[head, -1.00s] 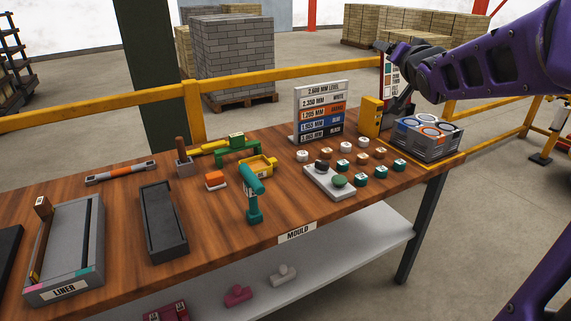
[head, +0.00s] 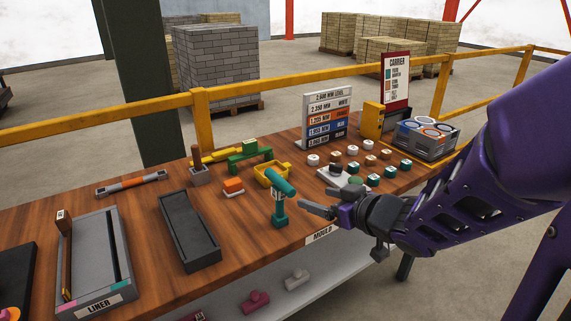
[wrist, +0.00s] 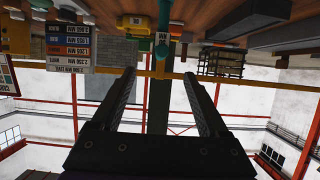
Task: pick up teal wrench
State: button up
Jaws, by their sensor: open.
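The teal wrench (head: 280,206) stands upright near the front edge of the wooden bench, its thick head tilted at the top. My gripper (head: 316,203) is open and empty just to the right of the wrench, pointing left towards it and apart from it. In the wrist view, which is upside down, the teal wrench (wrist: 162,22) shows at the top, beyond the open fingers (wrist: 160,76) and roughly in line with the gap between them.
A dark open mould (head: 188,232) and the liner tray (head: 97,300) lie to the left. An orange-and-white block (head: 233,187) and yellow tray (head: 268,178) sit behind the wrench. Several small round pieces, a level sign (head: 327,118) and a grey crate (head: 425,148) are at the right.

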aim_at(279, 188)
jog(key=b+x, duration=0.3)
jog(key=x, duration=1.4)
jog(key=shift+a+f, duration=0.2)
grip_shut()
jog(key=shift+r, duration=0.1)
